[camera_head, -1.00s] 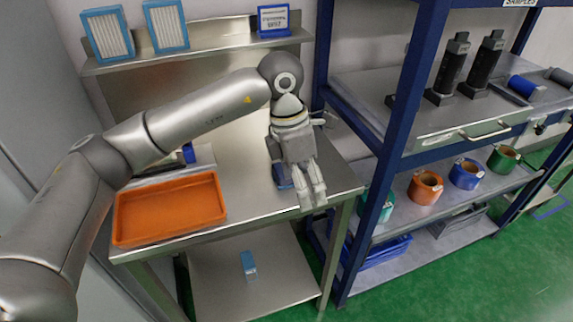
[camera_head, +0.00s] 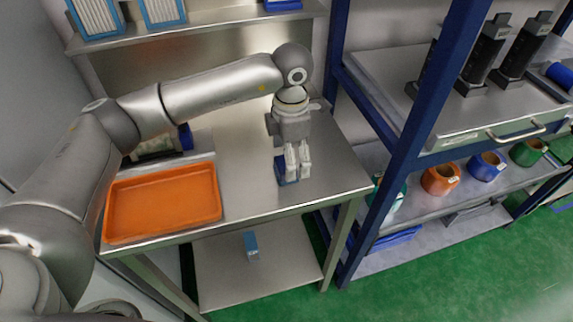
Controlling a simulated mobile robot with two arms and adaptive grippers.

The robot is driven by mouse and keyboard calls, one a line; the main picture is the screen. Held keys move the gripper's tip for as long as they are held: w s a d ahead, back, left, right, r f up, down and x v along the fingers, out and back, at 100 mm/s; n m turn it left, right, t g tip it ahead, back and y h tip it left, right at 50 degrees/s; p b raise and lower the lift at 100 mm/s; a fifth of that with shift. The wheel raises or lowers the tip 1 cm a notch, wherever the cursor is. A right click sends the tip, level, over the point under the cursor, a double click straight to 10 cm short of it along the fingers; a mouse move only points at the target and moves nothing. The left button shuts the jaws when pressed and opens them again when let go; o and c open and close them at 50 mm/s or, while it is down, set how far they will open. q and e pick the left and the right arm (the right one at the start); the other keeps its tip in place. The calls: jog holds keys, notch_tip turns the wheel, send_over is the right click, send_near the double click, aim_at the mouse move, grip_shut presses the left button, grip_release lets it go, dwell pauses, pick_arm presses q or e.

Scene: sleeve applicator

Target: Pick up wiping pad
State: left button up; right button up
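A small blue item (camera_head: 281,172), which may be the wiping pad, is on the steel table (camera_head: 245,185) near its right front edge. My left gripper (camera_head: 298,172) points down at it from above, with two light grey fingers close together. The fingers overlap the item's right side in the picture. Whether they touch it, or grip it, I cannot tell. Part of the item is hidden behind the fingers. My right gripper is not in view.
An orange tray (camera_head: 164,203) sits on the table's left. A blue-ended item (camera_head: 186,137) lies behind it. A blue rack post (camera_head: 405,150) stands right of the table. A blue-and-white box (camera_head: 251,246) is on the lower shelf. The table's middle is clear.

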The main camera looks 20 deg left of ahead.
pick_arm(q)
jog(key=f, duration=0.1)
jog(key=f+p, duration=0.1)
jog(key=f, duration=0.1)
jog(key=shift+s+a+f, duration=0.15)
jog(key=shift+s+a, duration=0.05)
jog(key=shift+a, duration=0.2)
jog(key=shift+f, duration=0.2)
jog(key=shift+d, duration=0.1)
jog(key=c, duration=1.2)
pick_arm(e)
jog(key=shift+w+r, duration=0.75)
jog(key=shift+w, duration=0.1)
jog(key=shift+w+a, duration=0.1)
